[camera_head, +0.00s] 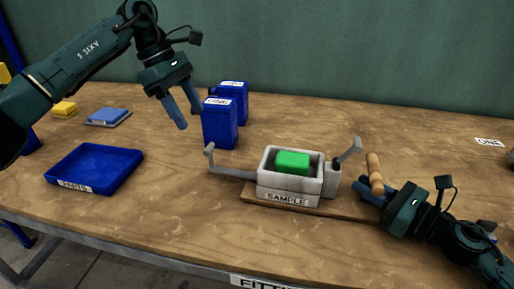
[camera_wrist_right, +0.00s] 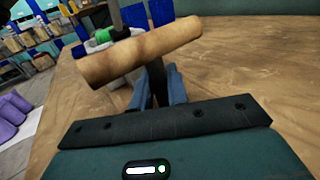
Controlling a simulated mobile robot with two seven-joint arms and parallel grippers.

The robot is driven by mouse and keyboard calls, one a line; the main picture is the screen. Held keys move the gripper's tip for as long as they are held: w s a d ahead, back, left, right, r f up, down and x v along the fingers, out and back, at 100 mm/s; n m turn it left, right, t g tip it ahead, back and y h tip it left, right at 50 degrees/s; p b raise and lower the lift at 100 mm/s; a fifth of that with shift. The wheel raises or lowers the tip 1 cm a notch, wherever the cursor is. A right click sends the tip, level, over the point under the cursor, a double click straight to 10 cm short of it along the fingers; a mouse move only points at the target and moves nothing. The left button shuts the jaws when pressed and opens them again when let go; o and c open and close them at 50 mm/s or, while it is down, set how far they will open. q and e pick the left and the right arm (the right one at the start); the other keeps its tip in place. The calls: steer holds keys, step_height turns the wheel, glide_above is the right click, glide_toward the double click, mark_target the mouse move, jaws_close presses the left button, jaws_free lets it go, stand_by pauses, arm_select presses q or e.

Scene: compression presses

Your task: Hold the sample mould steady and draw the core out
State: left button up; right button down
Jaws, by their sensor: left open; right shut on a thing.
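The sample mould (camera_head: 288,199) is a pale box labelled SAMPLE on a wooden board (camera_head: 335,211), with a grey lever on each side. The green core (camera_head: 293,160) sits inside its open top; green also shows beyond the handle in the right wrist view (camera_wrist_right: 103,36). A wooden handle (camera_head: 375,172) stands just right of the mould; it crosses the right wrist view (camera_wrist_right: 140,53). My right gripper (camera_head: 369,191) is shut on this handle, apparently at its dark stem. My left gripper (camera_head: 184,110) is open and empty, up and left of the mould, near the blue containers.
Two blue containers (camera_head: 219,124) stand behind the mould. A blue PARTS tray (camera_head: 95,168) lies at the left, with a blue-and-grey block (camera_head: 108,117) and a yellow block (camera_head: 64,108) behind it. The table between tray and mould is clear. A FITTING label marks the front edge.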

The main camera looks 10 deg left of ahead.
steer(key=c, duration=1.3)
jaws_free()
